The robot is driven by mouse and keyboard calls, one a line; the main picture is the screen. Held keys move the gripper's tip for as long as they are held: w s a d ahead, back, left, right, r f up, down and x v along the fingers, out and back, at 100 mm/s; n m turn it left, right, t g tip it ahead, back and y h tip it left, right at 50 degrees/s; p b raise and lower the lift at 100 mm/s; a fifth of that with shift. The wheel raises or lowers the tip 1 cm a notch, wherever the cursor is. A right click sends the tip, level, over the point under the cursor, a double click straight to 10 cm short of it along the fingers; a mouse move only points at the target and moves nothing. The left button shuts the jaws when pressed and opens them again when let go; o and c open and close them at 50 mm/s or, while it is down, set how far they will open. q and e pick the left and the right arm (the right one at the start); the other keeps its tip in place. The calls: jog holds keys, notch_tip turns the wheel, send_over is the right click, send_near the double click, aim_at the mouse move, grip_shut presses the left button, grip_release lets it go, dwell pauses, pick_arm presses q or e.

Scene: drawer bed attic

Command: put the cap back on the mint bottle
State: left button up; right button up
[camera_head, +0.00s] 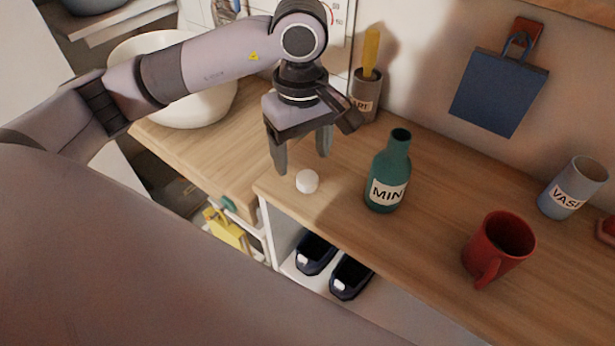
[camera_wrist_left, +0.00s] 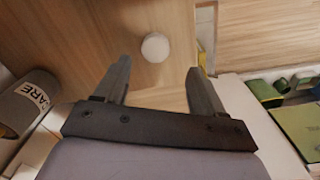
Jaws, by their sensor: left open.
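The mint bottle (camera_head: 389,172) is dark green with a label reading "MIN". It stands upright and uncapped on the wooden counter in the head view. A small round white cap (camera_head: 307,181) lies on the counter left of the bottle, near the front edge. It also shows in the left wrist view as a white disc (camera_wrist_left: 155,47), just beyond the fingertips and between their lines. My left gripper (camera_head: 301,164) is open and empty, pointing down above and just behind the cap, not visibly touching it. My right gripper is not in view.
A red mug (camera_head: 499,248) and a grey vase cup (camera_head: 573,188) stand right of the bottle. A grey holder (camera_head: 366,95) with a yellow item stands behind the gripper. A white basin (camera_head: 175,85) is at left. Dark shoes (camera_head: 333,264) sit on a shelf below.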

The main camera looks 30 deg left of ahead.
aim_at(306, 176)
pick_arm(q)
jog(key=shift+f, duration=0.1)
jog(key=f, duration=0.5)
jog(key=shift+w+d, duration=0.2)
jog(key=shift+w, duration=0.05)
jog(key=c, duration=1.1)
